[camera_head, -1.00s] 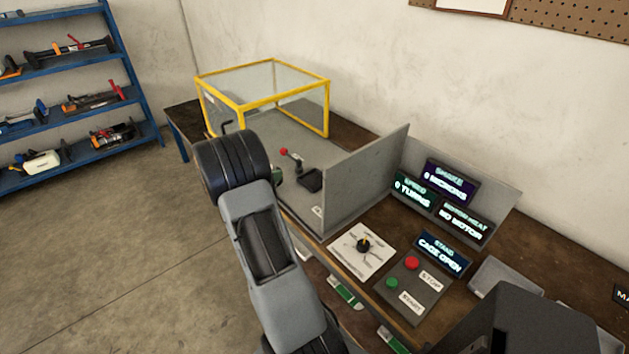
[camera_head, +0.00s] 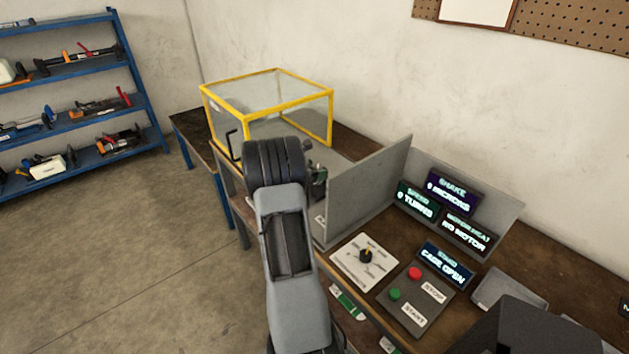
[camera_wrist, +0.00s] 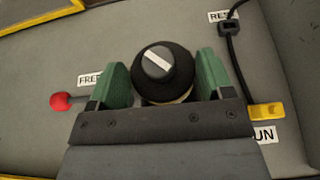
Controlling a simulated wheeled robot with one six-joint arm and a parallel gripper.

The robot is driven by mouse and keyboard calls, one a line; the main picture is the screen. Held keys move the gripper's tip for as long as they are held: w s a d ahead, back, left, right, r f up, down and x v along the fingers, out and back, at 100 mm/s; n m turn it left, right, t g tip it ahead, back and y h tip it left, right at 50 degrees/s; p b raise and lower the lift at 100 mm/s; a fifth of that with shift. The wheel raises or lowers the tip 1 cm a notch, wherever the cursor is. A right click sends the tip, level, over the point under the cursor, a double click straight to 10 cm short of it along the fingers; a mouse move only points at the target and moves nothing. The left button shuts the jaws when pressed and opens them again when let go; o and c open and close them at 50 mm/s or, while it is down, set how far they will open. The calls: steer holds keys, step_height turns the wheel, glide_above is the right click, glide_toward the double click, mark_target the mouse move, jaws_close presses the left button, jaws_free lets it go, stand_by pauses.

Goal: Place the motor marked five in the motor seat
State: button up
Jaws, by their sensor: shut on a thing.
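In the wrist view, my gripper (camera_wrist: 164,82) has its two green fingers shut on a round black motor (camera_wrist: 178,60) with a white mark on top. The motor seat is not clearly seen, hidden by the motor and gripper. A red-knobbed lever (camera_wrist: 61,101) lies left, by a "FREE" label. In the head view, my arm hides the motor and most of the gripper.
A yellow-framed cage (camera_head: 266,108) stands at the stand's far end. A grey upright panel (camera_head: 368,190) is at right. Displays read "NO MOTOR" (camera_head: 467,233) and "CAGE OPEN" (camera_head: 445,264).

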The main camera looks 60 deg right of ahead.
steer(key=shift+f, duration=2.05)
steer(key=shift+f, duration=0.1)
steer(key=shift+f, duration=0.15)
steer(key=o, duration=1.3)
